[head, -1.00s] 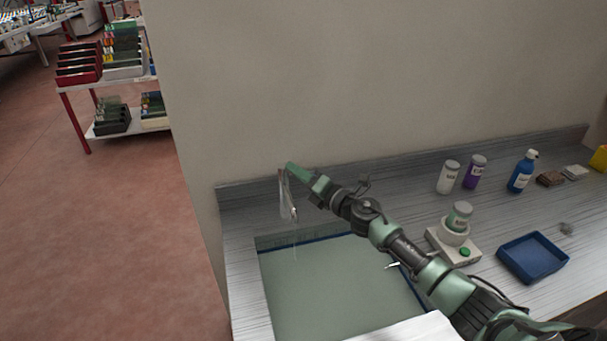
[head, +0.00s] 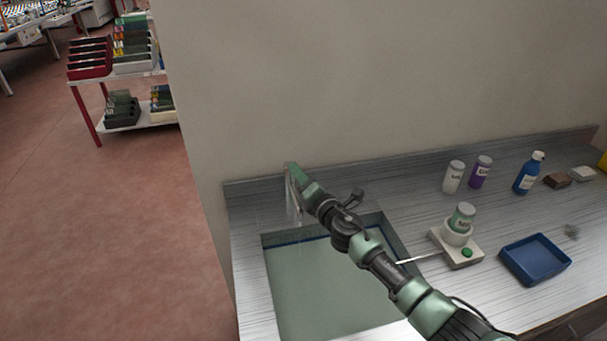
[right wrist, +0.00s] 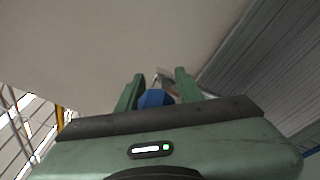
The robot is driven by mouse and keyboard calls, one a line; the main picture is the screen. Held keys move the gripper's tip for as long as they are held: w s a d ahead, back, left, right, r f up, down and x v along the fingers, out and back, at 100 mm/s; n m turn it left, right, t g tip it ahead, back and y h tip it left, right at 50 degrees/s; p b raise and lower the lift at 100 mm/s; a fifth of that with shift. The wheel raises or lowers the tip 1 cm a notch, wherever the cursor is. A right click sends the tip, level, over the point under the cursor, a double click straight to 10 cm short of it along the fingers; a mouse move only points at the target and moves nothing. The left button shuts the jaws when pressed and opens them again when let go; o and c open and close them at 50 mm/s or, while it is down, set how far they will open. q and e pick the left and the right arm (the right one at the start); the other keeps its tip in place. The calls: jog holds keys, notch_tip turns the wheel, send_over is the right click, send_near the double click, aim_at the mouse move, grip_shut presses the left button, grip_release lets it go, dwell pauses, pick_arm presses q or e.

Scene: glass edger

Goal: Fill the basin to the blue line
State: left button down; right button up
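The basin (head: 257,280) is sunk in the counter and holds pale grey-green water (head: 310,285). The blue line (head: 290,238) shows along its far wall, with the water surface at or close beneath it; the exact gap cannot be told. The metal tap (head: 294,205) stands over the far left part of the basin. No clear stream shows under it. My right gripper (head: 291,169) is at the top of the tap. In the right wrist view its fingers (right wrist: 160,90) are apart with a blue part (right wrist: 155,98) between them; contact cannot be told. My left gripper is out of view.
On the counter to the right stand a white device with a jar (head: 457,245), a blue tray (head: 535,258), a white bottle (head: 453,177), a purple bottle (head: 480,172) and a blue bottle (head: 528,174). A wall rises behind. Floor and a shelf rack (head: 125,75) lie left.

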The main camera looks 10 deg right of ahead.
jog(key=shift+r, duration=0.1)
jog(key=shift+s+d, duration=0.1)
jog(key=shift+s, duration=0.1)
jog(key=v, duration=0.7)
jog(key=shift+s, duration=0.15)
jog(key=shift+o, duration=0.5)
